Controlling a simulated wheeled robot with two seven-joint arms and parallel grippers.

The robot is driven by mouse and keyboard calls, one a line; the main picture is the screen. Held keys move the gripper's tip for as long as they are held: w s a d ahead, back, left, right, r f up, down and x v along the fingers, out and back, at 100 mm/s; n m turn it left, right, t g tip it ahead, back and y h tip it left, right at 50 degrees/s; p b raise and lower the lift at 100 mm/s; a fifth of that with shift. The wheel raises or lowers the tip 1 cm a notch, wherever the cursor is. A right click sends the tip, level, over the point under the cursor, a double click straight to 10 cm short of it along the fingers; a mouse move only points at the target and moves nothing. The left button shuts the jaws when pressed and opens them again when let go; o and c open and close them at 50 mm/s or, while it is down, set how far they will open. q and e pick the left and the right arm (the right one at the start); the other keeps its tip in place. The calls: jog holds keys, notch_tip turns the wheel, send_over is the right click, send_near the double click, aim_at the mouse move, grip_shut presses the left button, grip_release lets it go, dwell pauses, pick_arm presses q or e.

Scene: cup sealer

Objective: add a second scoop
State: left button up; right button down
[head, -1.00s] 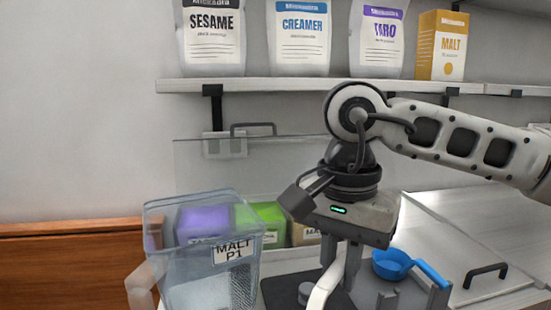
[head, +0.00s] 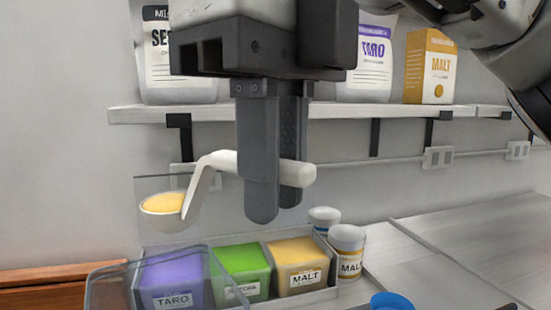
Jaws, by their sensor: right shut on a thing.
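My right gripper (head: 277,205) points down in the upper middle and is shut on the handle of a white scoop (head: 222,160). The scoop's bowl hangs to the left of the fingers and holds yellow powder (head: 164,200). An open bin of yellow malt powder (head: 298,255) stands below and slightly right of the fingers. My left gripper is not in view.
Beside the malt bin are a green bin (head: 242,262) and a purple taro bin (head: 172,272). A malt jar (head: 347,246), another jar (head: 324,218) and a blue scoop (head: 392,302) are to the right. Bags and a malt box (head: 430,68) stand on the shelf (head: 345,117).

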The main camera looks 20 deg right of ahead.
aim_at(223, 168)
jog(key=shift+w+a+f, duration=0.7)
jog(key=shift+w+a, duration=0.05)
jog(key=shift+w, duration=0.2)
jog(key=shift+w+a+f, duration=0.7)
jog(key=shift+w, duration=0.2)
jog(key=w+d+f+g+y, duration=0.3)
jog(key=g+y, duration=0.6)
jog(key=y, duration=0.3)
jog(key=shift+d+f, duration=0.45)
jog(key=shift+f, duration=0.5)
